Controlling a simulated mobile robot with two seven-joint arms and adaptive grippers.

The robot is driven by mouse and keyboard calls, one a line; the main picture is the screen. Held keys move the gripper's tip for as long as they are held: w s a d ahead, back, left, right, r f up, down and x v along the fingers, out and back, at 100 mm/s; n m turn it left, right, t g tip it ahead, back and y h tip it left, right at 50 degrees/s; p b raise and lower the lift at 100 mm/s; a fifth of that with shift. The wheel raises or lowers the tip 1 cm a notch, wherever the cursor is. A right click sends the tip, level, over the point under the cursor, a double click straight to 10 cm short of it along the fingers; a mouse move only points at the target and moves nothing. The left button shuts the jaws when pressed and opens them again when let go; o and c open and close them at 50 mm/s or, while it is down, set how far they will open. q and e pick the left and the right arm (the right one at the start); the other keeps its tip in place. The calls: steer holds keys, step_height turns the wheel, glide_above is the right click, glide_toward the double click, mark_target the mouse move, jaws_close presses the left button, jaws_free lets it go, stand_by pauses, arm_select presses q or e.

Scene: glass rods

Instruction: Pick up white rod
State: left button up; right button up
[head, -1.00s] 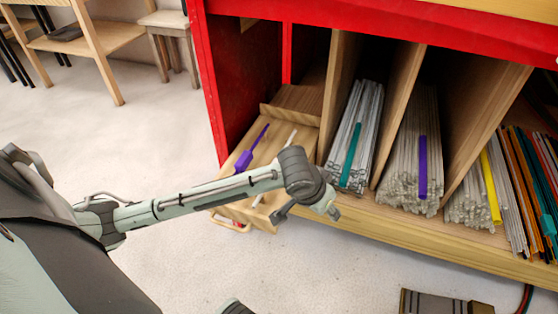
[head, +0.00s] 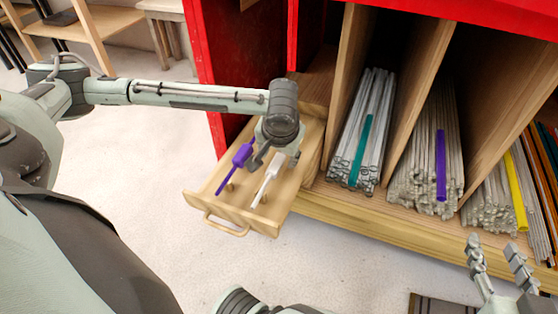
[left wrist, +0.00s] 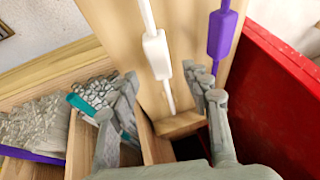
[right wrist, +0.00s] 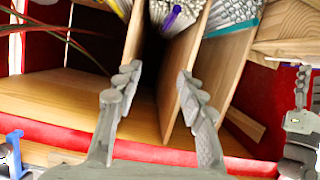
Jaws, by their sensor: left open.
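The white rod (head: 272,172), with a thicker block along its length, lies in the pulled-out wooden drawer (head: 215,211). A purple rod (head: 242,156) of similar shape lies to its left. My left gripper (head: 274,160) is open above the white rod and hides part of it. In the left wrist view the white rod (left wrist: 157,54) shows between the spread fingers (left wrist: 165,90), with the purple rod (left wrist: 220,35) to the right. I cannot tell whether the fingers touch it. My right gripper (head: 497,254) is open and empty at the lower right, away from the drawer.
A red cabinet (head: 210,65) with wooden dividers (head: 413,100) stands behind and right of the drawer. Its slots hold bundles of clear rods (head: 377,110) with teal, purple and yellow pieces. Pale floor is free in front.

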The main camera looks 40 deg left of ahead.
mark_target(278, 161)
arm_select(q)
steer(key=x, duration=0.3)
steer(key=shift+a+f+b, duration=0.1)
steer(key=shift+f+b, duration=0.1)
steer(key=shift+b, duration=0.2)
steer(key=shift+w+f, duration=0.1)
steer(key=shift+f, duration=0.2)
arm_select(e)
steer(key=a+r+t, duration=0.1)
steer(key=a+r+y, duration=0.1)
steer(key=r, duration=0.1)
steer(key=a+r+t, duration=0.1)
steer(key=r, duration=0.1)
steer(key=shift+w+t+y, duration=0.3)
steer(key=shift+y, duration=0.1)
arm_select(q)
steer(key=shift+c, duration=0.6)
jaws_close()
arm_select(e)
steer(key=shift+d, duration=0.1)
